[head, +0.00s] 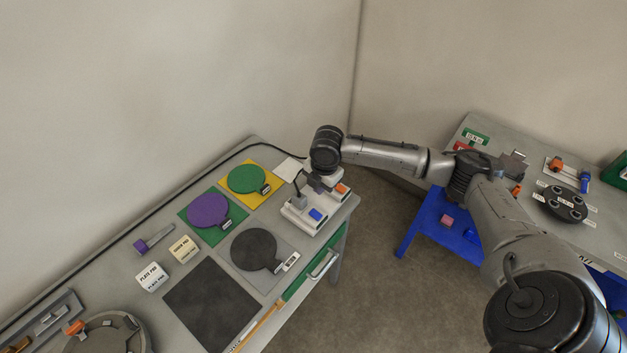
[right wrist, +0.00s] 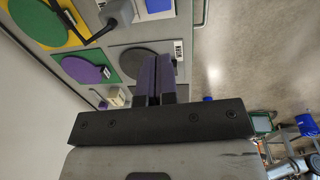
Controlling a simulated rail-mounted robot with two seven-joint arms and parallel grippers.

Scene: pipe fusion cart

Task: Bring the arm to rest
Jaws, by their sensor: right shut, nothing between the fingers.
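My right arm (head: 390,155) reaches in from the right across the gap between two tables. My left gripper is not in view.
The left table (head: 160,225) holds a green disc (head: 249,179), a purple disc (head: 208,210), a dark disc (head: 255,250), a black mat (head: 211,306) and two labelled pads. A blue-framed table (head: 425,222) stands right under my arm. Floor (head: 375,270) between them is clear.

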